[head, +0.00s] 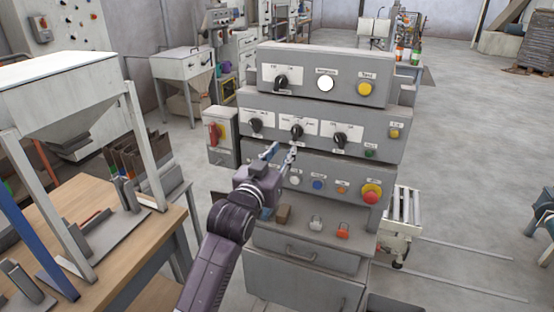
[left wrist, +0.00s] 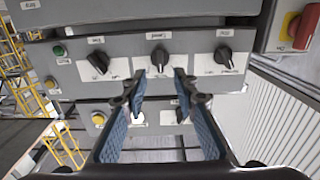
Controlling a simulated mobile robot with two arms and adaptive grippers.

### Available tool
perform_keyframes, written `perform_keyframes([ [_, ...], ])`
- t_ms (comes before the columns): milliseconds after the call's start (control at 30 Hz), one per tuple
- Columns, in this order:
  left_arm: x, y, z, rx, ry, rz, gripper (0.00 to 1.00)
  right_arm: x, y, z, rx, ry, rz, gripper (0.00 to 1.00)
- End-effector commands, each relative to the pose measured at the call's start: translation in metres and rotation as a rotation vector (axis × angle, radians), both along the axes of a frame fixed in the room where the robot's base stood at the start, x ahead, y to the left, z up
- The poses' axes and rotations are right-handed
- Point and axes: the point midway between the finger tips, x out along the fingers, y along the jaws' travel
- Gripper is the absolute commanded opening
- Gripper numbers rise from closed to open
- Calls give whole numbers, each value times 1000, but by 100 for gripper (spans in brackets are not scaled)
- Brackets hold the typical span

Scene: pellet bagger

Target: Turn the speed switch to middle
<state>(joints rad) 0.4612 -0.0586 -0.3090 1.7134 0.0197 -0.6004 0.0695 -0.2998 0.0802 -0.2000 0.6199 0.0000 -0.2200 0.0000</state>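The control panel's middle row holds three black rotary switches on white plates: a left one (head: 256,125), a middle one (head: 297,131) and a right one (head: 341,138). Their labels are too small to read surely, so I cannot confirm which is the speed switch. My left gripper (head: 282,150) is open and empty, just below and in front of the middle switch. In the left wrist view, turned about upside down, the middle switch (left wrist: 160,60) lies just beyond the gap between the open fingertips (left wrist: 160,82), apparently untouched. Its handle looks near vertical there. My right gripper is not in view.
A red and yellow switch (head: 214,134) sits on a box at the panel's left. The row below has several buttons and a red emergency stop (head: 371,194). A wooden table (head: 120,255) with a hopper stands at left. The floor at right is mostly clear.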

Motion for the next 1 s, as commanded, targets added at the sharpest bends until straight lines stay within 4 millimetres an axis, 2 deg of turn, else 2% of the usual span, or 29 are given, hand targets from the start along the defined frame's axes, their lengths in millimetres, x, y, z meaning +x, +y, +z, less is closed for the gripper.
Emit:
perform_keyframes([
  [100,-16,5,-1,0,0,0,27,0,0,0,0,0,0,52],
  [300,-31,10,0,0,-1,0,27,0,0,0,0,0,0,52],
  [667,-33,10,0,0,1,0,27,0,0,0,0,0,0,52],
  [733,-32,11,-5,2,8,1,27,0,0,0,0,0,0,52],
  [767,-32,11,-11,4,16,2,27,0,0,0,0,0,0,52],
  [867,-28,15,-48,19,72,10,27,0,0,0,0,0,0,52],
  [967,-26,22,-113,44,164,24,27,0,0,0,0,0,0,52],
  [1000,-28,25,-143,56,208,30,27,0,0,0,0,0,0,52],
])
